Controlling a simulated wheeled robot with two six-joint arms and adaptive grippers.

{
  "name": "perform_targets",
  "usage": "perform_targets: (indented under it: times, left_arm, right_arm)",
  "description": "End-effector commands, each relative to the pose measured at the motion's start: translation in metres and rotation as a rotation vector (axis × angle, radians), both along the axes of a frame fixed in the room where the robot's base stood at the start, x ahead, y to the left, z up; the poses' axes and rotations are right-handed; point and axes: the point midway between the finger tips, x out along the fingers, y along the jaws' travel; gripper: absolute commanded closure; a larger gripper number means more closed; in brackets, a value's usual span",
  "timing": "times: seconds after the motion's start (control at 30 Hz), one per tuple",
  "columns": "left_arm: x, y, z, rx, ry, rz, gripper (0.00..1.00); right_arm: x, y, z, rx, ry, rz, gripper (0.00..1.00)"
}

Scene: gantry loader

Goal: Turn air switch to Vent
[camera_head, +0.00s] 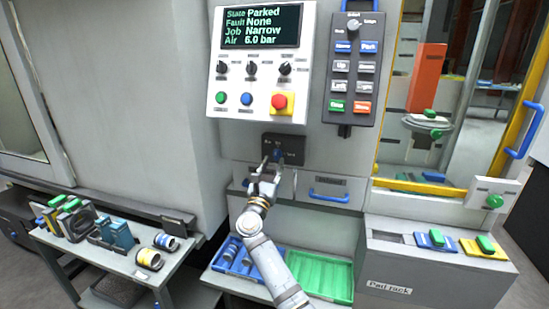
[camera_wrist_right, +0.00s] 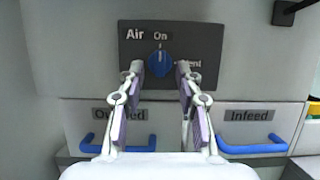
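The air switch is a blue knob (camera_wrist_right: 160,64) on a dark plate (camera_wrist_right: 203,45) marked Air, On and a partly hidden word ending in "ent". Its white pointer line stands upright toward On. In the head view the dark plate (camera_head: 292,148) sits below the control panel, and its screen (camera_head: 262,26) reads Air 6.0 bar. My right gripper (camera_wrist_right: 158,72) is open, one fingertip on each side of the knob. I cannot tell whether the fingertips touch it. In the head view my right gripper (camera_head: 270,165) is in front of the plate. My left gripper is not in view.
Drawers with blue handles (camera_wrist_right: 252,147) lie below the plate, marked Infeed at right. A hanging pendant (camera_head: 352,65) is at upper right. Blue (camera_head: 232,262) and green (camera_head: 322,278) trays lie below my arm. A tool cart (camera_head: 125,262) stands at left.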

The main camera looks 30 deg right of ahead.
Motion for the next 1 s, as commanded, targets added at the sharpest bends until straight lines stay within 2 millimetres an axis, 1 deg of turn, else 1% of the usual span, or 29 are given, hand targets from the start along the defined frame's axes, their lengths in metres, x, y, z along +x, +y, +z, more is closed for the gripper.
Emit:
perform_targets:
  times: [0.03,0.1,0.2,0.47,0.5,0.7,0.77,1.0]
  left_arm:
    - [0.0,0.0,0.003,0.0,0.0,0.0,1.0]
    - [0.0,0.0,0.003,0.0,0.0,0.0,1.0]
    - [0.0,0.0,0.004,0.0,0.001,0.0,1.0]
    - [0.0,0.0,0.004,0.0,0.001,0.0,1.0]
    - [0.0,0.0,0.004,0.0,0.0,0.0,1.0]
    - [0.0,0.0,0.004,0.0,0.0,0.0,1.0]
    - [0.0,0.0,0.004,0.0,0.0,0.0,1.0]
    - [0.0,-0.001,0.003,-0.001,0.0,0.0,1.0]
  right_arm:
    - [0.005,-0.006,0.005,-0.001,0.0,0.0,0.65]
    - [0.01,-0.012,0.008,-0.001,-0.001,0.0,0.65]
    - [0.015,-0.017,0.01,0.001,-0.001,0.0,0.65]
    - [0.016,-0.019,0.01,0.002,-0.001,0.001,0.65]
    - [0.016,-0.019,0.01,0.002,-0.001,0.001,0.66]
    - [0.016,-0.019,0.01,0.002,-0.001,0.001,0.94]
    - [0.016,-0.019,0.01,0.002,-0.001,0.001,1.0]
    - [0.016,-0.019,0.009,0.004,-0.003,0.001,1.0]
